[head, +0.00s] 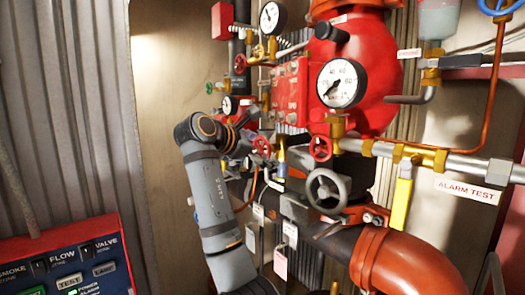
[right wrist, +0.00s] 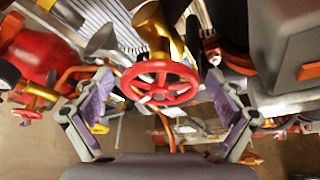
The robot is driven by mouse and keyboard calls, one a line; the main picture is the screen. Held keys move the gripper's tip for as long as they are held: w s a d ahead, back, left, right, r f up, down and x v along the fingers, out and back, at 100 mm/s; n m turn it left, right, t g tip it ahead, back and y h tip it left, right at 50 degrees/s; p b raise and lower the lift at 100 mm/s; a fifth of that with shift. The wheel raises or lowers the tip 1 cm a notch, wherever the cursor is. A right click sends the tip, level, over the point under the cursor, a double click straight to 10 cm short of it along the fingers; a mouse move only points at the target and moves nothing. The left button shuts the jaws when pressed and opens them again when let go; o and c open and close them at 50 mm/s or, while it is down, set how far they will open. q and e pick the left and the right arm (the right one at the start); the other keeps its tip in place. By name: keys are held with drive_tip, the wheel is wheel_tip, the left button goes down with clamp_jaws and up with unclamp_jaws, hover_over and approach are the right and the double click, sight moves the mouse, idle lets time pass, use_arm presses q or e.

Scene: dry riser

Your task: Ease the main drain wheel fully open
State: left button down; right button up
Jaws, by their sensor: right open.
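A red handwheel (right wrist: 160,82) on a brass stem sits between the two fingers of my right gripper (right wrist: 158,95) in the right wrist view. The fingers are open, one on each side of the rim, and look apart from it. In the head view my right gripper (head: 247,128) is partly hidden among the pipes, close to a small red wheel (head: 262,146). A second red wheel (head: 321,148) and a larger grey wheel (head: 327,190) are further right. I cannot read a label that tells which is the main drain wheel. My left gripper is not in view.
A red valve body with a pressure gauge (head: 342,83) stands at the upper right. A yellow lever (head: 401,203), an orange elbow pipe (head: 410,262) and hanging tags crowd the lower right. A control panel (head: 66,262) is at the lower left. Pipes leave little room around the gripper.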

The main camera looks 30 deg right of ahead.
drive_tip(key=v, duration=1.2)
